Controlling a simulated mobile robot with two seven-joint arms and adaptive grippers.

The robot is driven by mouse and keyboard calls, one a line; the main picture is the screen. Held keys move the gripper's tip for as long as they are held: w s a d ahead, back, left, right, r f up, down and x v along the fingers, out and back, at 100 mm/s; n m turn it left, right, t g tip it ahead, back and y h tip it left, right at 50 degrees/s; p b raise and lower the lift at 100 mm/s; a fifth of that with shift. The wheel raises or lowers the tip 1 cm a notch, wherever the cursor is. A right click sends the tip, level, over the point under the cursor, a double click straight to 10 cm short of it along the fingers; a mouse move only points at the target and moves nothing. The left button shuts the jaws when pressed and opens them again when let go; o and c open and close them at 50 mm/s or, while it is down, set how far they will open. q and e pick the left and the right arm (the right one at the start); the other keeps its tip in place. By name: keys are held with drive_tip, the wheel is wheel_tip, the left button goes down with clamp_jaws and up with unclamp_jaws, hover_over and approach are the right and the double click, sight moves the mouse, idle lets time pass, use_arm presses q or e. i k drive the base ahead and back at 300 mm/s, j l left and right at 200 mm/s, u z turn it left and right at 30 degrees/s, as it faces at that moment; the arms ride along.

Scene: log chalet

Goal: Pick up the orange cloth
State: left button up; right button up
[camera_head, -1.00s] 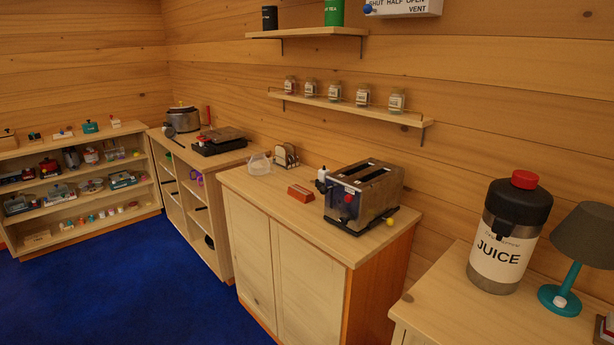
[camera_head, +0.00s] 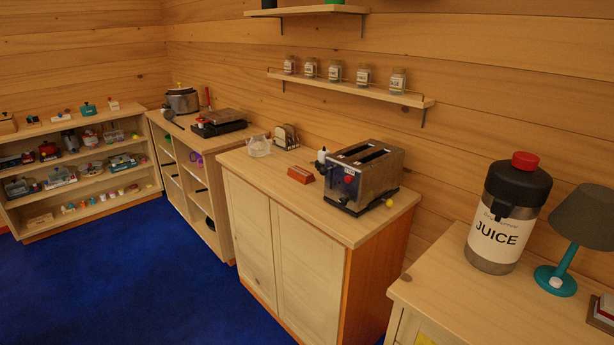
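No orange cloth can be made out in the head view. Neither of my grippers is in view. The counter with the toaster (camera_head: 363,176) also holds a small red-brown block (camera_head: 300,174), a clear container (camera_head: 259,146) and a toast rack (camera_head: 286,136), and no cloth shows on it. Small items on the far shelves are too small to tell apart.
A juice dispenser (camera_head: 507,213) and a teal lamp (camera_head: 574,240) stand on the near right cabinet (camera_head: 450,282). A wall shelf (camera_head: 350,89) holds several jars. A pot (camera_head: 182,100) stands farther back. Blue floor (camera_head: 130,285) is clear at left.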

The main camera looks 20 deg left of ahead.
sight(301, 175)
drive_tip(key=j+z, duration=0.1)
drive_tip(key=z, duration=0.25)
drive_tip(key=i+j+z, duration=0.1)
drive_tip(key=z, duration=0.25)
drive_tip(key=j+z, duration=0.2)
drive_tip(key=z, duration=0.15)
drive_tip(key=j+z, duration=0.25)
drive_tip(key=j, duration=0.2)
drive_tip(key=k+j+z, duration=0.1)
drive_tip(key=j+z, duration=0.2)
drive_tip(key=j, duration=0.15)
drive_tip(key=k+j+z, duration=0.15)
drive_tip(key=j, duration=0.3)
drive_tip(key=j+z, duration=0.15)
drive_tip(key=j, duration=0.35)
drive_tip(key=k+j, duration=0.1)
drive_tip(key=j, duration=0.25)
drive_tip(key=k+j, duration=0.15)
drive_tip(key=j, duration=0.25)
drive_tip(key=k+j, duration=0.1)
drive_tip(key=j, duration=0.25)
drive_tip(key=k+j+z, duration=0.1)
drive_tip(key=j, duration=0.25)
drive_tip(key=k+j, duration=0.15)
drive_tip(key=j, duration=0.2)
